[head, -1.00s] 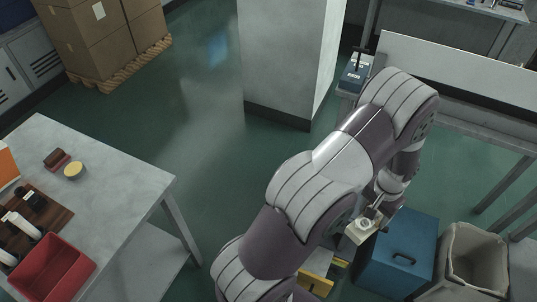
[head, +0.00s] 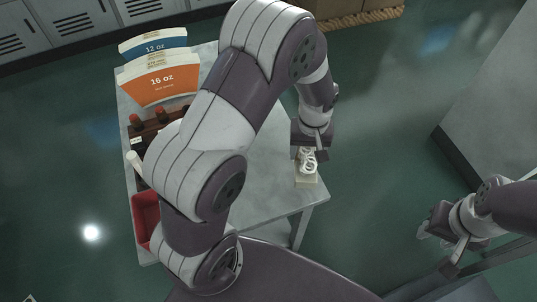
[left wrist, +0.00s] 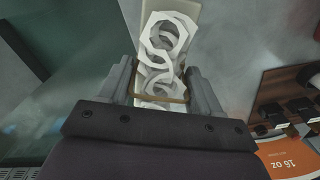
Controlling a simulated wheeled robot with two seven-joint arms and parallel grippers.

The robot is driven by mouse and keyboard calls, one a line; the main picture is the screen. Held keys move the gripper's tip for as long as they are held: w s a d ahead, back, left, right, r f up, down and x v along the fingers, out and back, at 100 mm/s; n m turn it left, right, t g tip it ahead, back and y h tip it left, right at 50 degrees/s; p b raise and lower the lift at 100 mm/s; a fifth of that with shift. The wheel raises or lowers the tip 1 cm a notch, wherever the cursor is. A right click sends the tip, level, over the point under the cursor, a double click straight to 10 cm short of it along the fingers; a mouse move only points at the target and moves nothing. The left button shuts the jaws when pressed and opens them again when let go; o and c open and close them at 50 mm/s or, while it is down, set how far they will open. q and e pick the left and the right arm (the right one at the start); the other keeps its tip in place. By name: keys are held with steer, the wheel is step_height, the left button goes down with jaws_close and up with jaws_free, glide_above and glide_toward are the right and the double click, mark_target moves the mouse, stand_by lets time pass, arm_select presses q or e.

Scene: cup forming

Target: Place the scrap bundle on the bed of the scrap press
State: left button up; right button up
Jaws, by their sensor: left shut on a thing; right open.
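The scrap bundle (head: 307,160) is a pale block of white ring-shaped paper scraps. My left gripper (head: 310,150) is shut on it. In the left wrist view the bundle (left wrist: 165,42) sits between the two fingers (left wrist: 162,88), with a thin brown band around it near the fingertips. In the head view it appears over the right part of the grey table; its height above the top is hard to tell. My right gripper (head: 438,242) is open and empty at the right, over the floor. The scrap press cannot be made out in the current views.
The grey table (head: 270,200) carries orange (head: 160,80) and blue (head: 153,47) cup blanks, a dark wooden holder, and a red bin (head: 145,218) near its front. Lockers stand behind. A pale pillar (head: 495,110) is at the right. Green floor lies open between table and pillar.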

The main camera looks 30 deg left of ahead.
arm_select(q)
steer(key=shift+s+d+r+n, duration=0.9)
steer(key=shift+s+d, duration=0.05)
steer(key=shift+d, duration=0.2)
steer(key=s+n, duration=0.1)
steer(key=s+d+r, duration=0.1)
steer(key=s+r+n, duration=0.1)
steer(key=s, duration=0.1)
steer(key=shift+d+n, duration=0.3)
steer(key=a+f, duration=0.7)
steer(key=a, duration=0.4)
glide_above(271, 180)
step_height(271, 180, down, 4)
steer(key=shift+d+f, duration=0.1)
arm_select(e)
steer(key=shift+s+d+r, duration=0.1)
steer(key=shift+s+d, duration=0.1)
steer(key=shift+s, duration=0.35)
arm_select(q)
steer(key=shift+s, duration=0.1)
steer(key=shift+f, duration=0.1)
steer(key=o, duration=1.1)
